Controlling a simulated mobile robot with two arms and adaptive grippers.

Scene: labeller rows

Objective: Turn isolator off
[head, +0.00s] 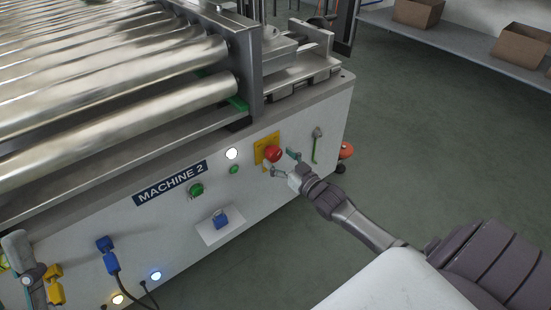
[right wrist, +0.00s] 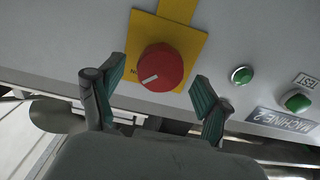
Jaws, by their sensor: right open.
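A red rotary knob (head: 273,154) sits on a yellow plate (head: 262,143) on the front panel of the machine marked MACHINE 2. In the right wrist view the red knob (right wrist: 160,68) has a white pointer line slanting near its lower edge, and the yellow plate (right wrist: 190,40) carries lettering that is mostly hidden. My right gripper (head: 282,163) is open in front of the knob. In the right wrist view its fingers (right wrist: 158,72) are to either side of the knob, with a gap on both sides.
A green button (head: 196,190), a small green lamp (head: 234,169), a lit white lamp (head: 232,153) and a blue switch (head: 220,217) are on the same panel. Metal rollers (head: 130,130) lie above. Open floor is at the right.

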